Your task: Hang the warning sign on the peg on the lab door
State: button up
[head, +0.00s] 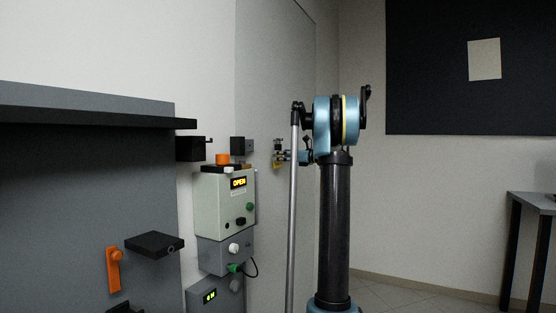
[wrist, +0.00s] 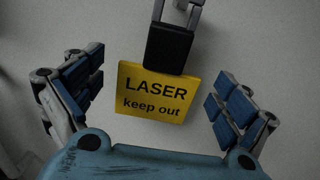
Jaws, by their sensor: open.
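The yellow warning sign (wrist: 152,94) reads "LASER keep out" and is slightly tilted in the wrist view. A black block (wrist: 168,46) is at its top edge, with a grey loop (wrist: 180,12) above that runs out of the picture. My gripper (wrist: 160,66) is open, its blue-padded fingers apart on both sides of the sign and touching neither side. In the head view the sign (head: 278,164) is a small yellow patch beside my gripper (head: 282,153). A tall grey panel (head: 275,75), perhaps the lab door, is behind. I cannot make out the peg clearly.
Left of my arm stands a stack of instrument boxes (head: 222,200), the upper one showing "OPEN". Small dark blocks (head: 242,146) are near its top. A dark bench with a shelf (head: 80,113) fills the left. A table (head: 535,203) is at the far right.

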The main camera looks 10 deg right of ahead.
jog(key=v, duration=1)
jog(key=shift+s+d, duration=0.1)
jog(key=s+a+f+n+g+h, duration=0.2)
jog(key=s+a+f+n, duration=0.3)
jog(key=s, duration=0.3)
jog(key=s+a+f+n+g+h, duration=0.2)
jog(key=s+a+f, duration=0.35)
jog(key=s, duration=0.25)
jog(key=s+a+f+n+g+h, duration=0.2)
jog(key=s+a+f+n, duration=0.25)
jog(key=s+f, duration=0.2)
jog(key=s+d+f+n+h, duration=0.2)
jog(key=s+f+n+h, duration=0.1)
jog(key=s+f, duration=0.5)
jog(key=s+d+f+n+g+h, duration=0.1)
jog(key=s+d+f+n+h, duration=0.1)
jog(key=s+f+n, duration=0.4)
jog(key=s+d+f+n+g+h, duration=0.1)
jog(key=s+d+f+n+h, duration=0.1)
jog(key=s+f, duration=0.9)
jog(key=s+n+h, duration=0.1)
jog(key=s+n, duration=0.1)
jog(key=s, duration=0.1)
jog(key=shift+n+h, duration=0.35)
jog(key=shift+h, duration=0.05)
jog(key=shift+d, duration=0.1)
jog(key=shift+w+f, duration=0.2)
jog(key=shift+w, duration=0.3)
